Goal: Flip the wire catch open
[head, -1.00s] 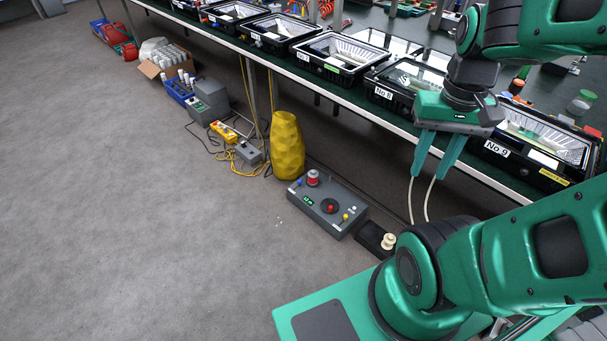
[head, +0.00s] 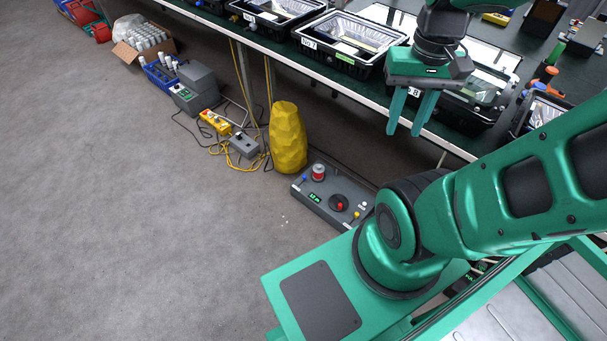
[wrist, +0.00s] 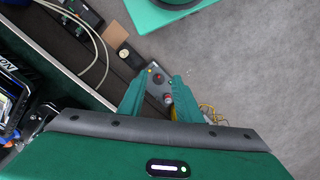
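My gripper (head: 404,131) hangs with its two green fingers apart and nothing between them. In the head view it overlaps the front of the floodlight housing labelled No 8 (head: 462,117), covering part of its label. Housing No 7 (head: 347,68) stands to its left on the table. A further housing (head: 517,118) at the right is mostly hidden by my arm. In the wrist view the fingers (wrist: 158,84) point down over the floor beside the table edge. Part of a labelled housing (wrist: 45,75) shows at the left there. I cannot make out a wire catch in either view.
The table's pale edge (head: 290,64) runs below the housings. On the floor stand a yellow faceted vase (head: 287,138), a grey control box (head: 333,197), a blue bin (head: 160,75) and cables.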

